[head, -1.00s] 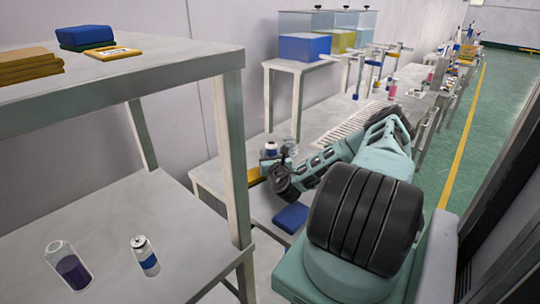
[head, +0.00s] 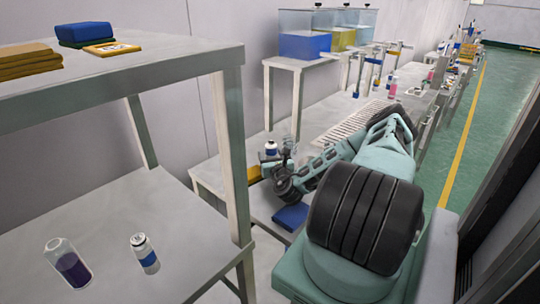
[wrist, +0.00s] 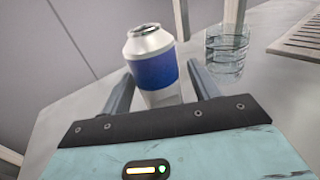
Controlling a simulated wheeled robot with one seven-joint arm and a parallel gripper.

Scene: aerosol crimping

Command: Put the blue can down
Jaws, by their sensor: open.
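The blue can (wrist: 152,70) is silver with a blue band and stands on the grey table, just past my fingertips in the wrist view. It also shows in the head view (head: 271,149) beside my gripper. My gripper (wrist: 160,80) is open, with one finger on each side of the can's near face. The can seems free of both fingers. In the head view my gripper (head: 277,165) is at the near end of the long bench, partly hidden by my own arm.
A clear glass (wrist: 227,50) stands right of the can, near a slatted grate (wrist: 300,33). On the left table stand a jar with dark liquid (head: 72,268) and another blue-banded can (head: 145,254).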

